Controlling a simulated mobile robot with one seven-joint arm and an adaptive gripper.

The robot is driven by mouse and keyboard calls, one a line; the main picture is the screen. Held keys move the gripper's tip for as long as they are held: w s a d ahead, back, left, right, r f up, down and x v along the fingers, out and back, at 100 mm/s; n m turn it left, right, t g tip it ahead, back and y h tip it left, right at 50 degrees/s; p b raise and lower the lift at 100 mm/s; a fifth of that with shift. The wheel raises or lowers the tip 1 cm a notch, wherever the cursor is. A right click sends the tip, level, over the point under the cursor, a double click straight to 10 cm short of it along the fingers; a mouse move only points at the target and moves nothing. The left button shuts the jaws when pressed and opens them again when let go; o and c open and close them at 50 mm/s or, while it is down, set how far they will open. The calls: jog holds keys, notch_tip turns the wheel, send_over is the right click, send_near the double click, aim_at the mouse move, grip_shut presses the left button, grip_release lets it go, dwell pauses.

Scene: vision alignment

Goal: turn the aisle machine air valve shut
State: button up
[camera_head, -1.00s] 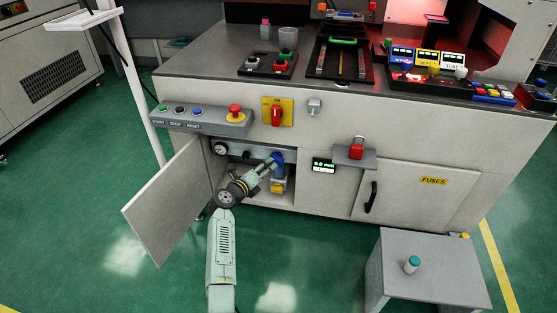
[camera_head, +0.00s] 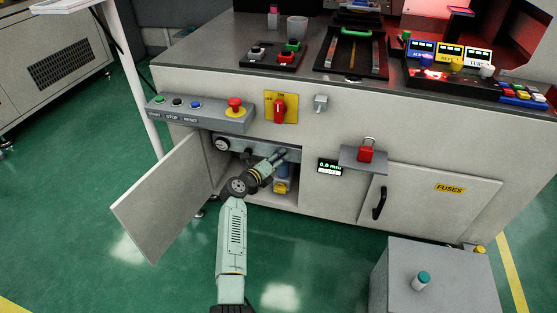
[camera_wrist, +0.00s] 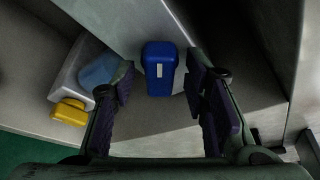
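The open cabinet bay low on the machine front holds a gauge and a grey pipe. In the wrist view a blue block-like handle (camera_wrist: 160,72) with a white mark, apparently the air valve's, lies ahead between my fingers. My gripper (camera_head: 281,156) reaches into the bay at the pipe; it also shows in the wrist view (camera_wrist: 160,92). Its two fingers are apart, with a gap on each side of the handle, and it holds nothing. In the head view my gripper hides the handle. Whether the fingertips have reached around it, I cannot tell.
A blue and yellow unit (camera_head: 281,187) sits below the pipe. The open cabinet door (camera_head: 160,200) stands left of my arm. A round gauge (camera_head: 222,143) is at the bay's upper left. A small display (camera_head: 329,166) and a red padlock (camera_head: 366,150) are to the right.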

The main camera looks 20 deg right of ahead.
grip_shut()
dwell(0.3)
dwell(0.3)
jog(key=n+h+p, duration=0.1)
jog(key=n, duration=0.1)
jog(key=shift+n, duration=0.3)
jog(key=shift+f+n+t+h, duration=0.15)
jog(key=shift+n+t+h, duration=0.25)
jog(key=shift+n+h, duration=0.85)
jog(key=shift+n+y, duration=0.35)
jog(key=shift+n, duration=0.1)
jog(key=shift+o, duration=0.4)
grip_release()
